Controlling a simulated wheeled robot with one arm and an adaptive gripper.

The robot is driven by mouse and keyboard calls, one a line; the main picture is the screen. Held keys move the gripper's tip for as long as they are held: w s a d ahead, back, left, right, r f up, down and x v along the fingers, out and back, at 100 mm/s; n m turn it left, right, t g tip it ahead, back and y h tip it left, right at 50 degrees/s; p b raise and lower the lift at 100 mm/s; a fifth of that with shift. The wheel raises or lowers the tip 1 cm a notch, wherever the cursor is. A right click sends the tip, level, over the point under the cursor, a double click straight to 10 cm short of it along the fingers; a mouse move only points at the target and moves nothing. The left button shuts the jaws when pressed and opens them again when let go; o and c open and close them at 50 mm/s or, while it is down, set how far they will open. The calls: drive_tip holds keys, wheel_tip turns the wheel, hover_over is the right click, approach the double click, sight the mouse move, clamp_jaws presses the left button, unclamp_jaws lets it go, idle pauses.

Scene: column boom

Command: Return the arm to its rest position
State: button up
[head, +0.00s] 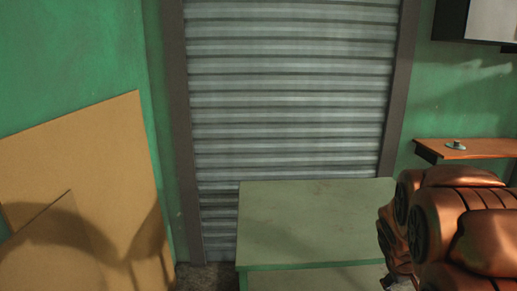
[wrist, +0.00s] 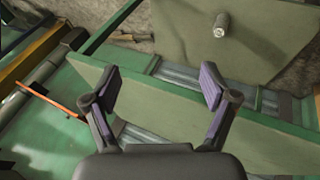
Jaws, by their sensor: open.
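My gripper (wrist: 161,88) shows in the wrist view with its two dark, purple-padded fingers spread wide apart. It is open, and nothing is between the fingers. In the head view my copper-coloured arm fills the lower right, and I cannot make out the gripper there. Beyond the fingers, the wrist view shows grey-green flat surfaces, with a small pale metallic cylinder (wrist: 221,25) on the farther one, apart from the gripper.
A grey-green table (head: 310,220) stands before a roller shutter (head: 290,90), left of my arm. A wooden wall shelf (head: 475,149) with a small object (head: 456,145) is at right, below a dark-framed wall unit (head: 452,18). Tan boards (head: 90,160) lean at left.

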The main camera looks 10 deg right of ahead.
drive_tip(key=s+a+r+g+y+p, duration=0.2)
drive_tip(key=s+a+r+p, duration=0.2)
drive_tip(key=s+a, duration=0.8)
drive_tip(key=s+a+r+g+y+p, duration=0.2)
drive_tip(key=s+a+r, duration=0.6)
drive_tip(key=s+a, duration=0.4)
drive_tip(key=shift+s+a+n+g+y+p, duration=0.35)
drive_tip(key=shift+a+y+p, duration=0.35)
drive_tip(key=shift+p, duration=0.45)
drive_tip(key=shift+r, duration=0.1)
